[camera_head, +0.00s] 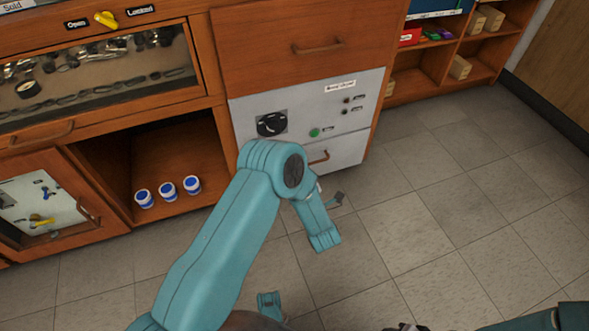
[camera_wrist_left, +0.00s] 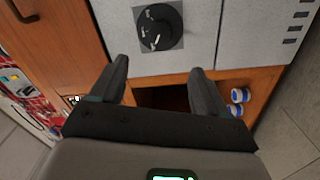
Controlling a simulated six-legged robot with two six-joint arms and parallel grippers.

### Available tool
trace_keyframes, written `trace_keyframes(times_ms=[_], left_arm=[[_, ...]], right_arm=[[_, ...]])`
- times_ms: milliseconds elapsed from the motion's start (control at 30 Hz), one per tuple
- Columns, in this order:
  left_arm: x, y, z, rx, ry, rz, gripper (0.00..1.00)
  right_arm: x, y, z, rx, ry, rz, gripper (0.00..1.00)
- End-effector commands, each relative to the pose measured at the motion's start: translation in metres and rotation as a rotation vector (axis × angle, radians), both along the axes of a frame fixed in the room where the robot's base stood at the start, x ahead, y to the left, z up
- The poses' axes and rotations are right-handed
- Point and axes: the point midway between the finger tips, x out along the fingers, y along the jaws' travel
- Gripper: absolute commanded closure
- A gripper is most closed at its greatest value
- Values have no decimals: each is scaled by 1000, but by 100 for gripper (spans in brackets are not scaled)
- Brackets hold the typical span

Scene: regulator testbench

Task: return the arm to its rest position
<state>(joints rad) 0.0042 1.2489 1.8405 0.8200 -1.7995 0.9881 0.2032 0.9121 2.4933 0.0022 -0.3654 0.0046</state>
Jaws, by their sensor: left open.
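My left arm (camera_head: 225,235) comes in from the lower left of the head view. It is bent at a joint in front of the grey control panel (camera_head: 345,100), with the forearm folded down and to the right. In the wrist view my left gripper (camera_wrist_left: 160,75) has its two dark fingers spread apart, with nothing between them. It faces the panel with the black knob (camera_wrist_left: 159,27) and appears apart from it. In the head view the knob (camera_head: 271,124) shows above the arm's joint. The arm hides most of this gripper there.
Blue-and-white jars (camera_head: 167,186) stand in the open lower compartment (camera_head: 115,160), left of the arm. A cabinet door (camera_head: 45,200) stands at the far left. Shelves (camera_head: 430,70) with small boxes are at the right. The tiled floor (camera_head: 430,220) right of the arm is clear.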

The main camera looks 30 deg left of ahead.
Motion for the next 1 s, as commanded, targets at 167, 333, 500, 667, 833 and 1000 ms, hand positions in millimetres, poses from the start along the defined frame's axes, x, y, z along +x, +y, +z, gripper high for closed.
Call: trace_keyframes(times_ms=[167, 333, 500, 667, 833, 1000], left_arm=[[0, 0, 0, 0, 0, 0, 24], [0, 0, 0, 0, 0, 0, 24], [-1, 4, -1, 0, 1, 9, 24], [-10, 44, 19, -10, 4, 40, 24], [-29, 17, -35, -138, 427, -312, 24], [-95, -55, -88, -157, 903, -791, 24]], right_arm=[[0, 0, 0, 0, 0, 0, 57], [0, 0, 0, 0, 0, 0, 57], [0, 0, 0, 0, -1, 0, 57], [0, 0, 0, 0, -1, 0, 57], [0, 0, 0, 0, -1, 0, 57], [0, 0, 0, 0, -1, 0, 57]])
